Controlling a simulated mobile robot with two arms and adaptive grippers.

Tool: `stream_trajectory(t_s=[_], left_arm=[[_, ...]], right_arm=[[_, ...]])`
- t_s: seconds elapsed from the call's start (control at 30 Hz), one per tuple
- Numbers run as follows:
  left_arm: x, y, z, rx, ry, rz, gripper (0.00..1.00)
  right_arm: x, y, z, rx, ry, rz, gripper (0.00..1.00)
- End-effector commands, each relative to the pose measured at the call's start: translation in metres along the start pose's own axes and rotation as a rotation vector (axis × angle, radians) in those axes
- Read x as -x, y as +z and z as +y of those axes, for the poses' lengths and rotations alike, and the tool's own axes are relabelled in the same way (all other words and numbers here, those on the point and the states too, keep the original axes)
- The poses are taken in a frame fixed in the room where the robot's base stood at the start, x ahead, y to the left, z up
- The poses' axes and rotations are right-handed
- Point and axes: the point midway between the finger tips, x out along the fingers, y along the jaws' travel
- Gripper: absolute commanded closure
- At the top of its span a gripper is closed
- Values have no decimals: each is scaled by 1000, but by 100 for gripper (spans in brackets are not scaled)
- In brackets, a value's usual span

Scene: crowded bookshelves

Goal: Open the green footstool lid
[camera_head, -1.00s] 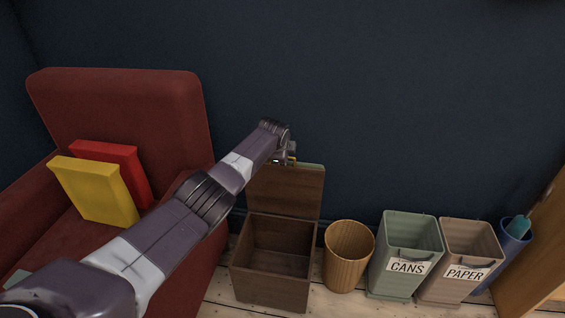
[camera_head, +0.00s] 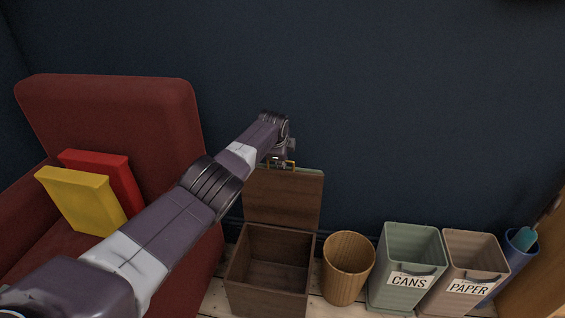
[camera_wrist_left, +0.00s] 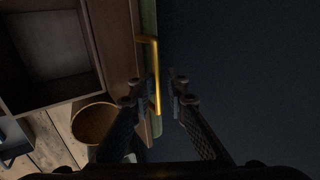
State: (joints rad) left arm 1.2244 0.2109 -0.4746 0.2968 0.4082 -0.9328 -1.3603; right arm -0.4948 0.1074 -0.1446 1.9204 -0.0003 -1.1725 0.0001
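The footstool is a brown wooden box (camera_head: 240,292) with an open, empty-looking inside. Its lid (camera_head: 284,200) stands upright at the back, wooden inner face forward, with a thin green edge along the top. A gold handle (camera_head: 291,164) shows at the lid's top edge; in the left wrist view the handle (camera_wrist_left: 155,62) runs along the green side (camera_wrist_left: 149,22). My left gripper (camera_head: 279,163) is at the handle. In the left wrist view its fingers (camera_wrist_left: 164,92) are apart, with the handle between them, nearer the left finger. My right gripper is not in view.
A woven basket (camera_head: 348,270), a green CANS bin (camera_head: 408,250) and a PAPER bin (camera_head: 472,258) stand right. A dark wall (camera_head: 400,120) is behind.

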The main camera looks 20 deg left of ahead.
Motion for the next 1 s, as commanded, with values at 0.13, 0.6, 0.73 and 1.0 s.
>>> stream_trajectory(t_s=[0.13, 0.6, 0.73, 1.0], left_arm=[[0, 0, 0, -1, 1, 0, 76], [4, 0, 1, 0, 5, 1, 76], [11, 1, 1, -1, 4, 1, 76], [34, 0, 2, -3, 3, 0, 76]], right_arm=[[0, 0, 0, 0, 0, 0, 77], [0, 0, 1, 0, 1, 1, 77], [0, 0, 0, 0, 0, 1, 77], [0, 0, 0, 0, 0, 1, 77]])
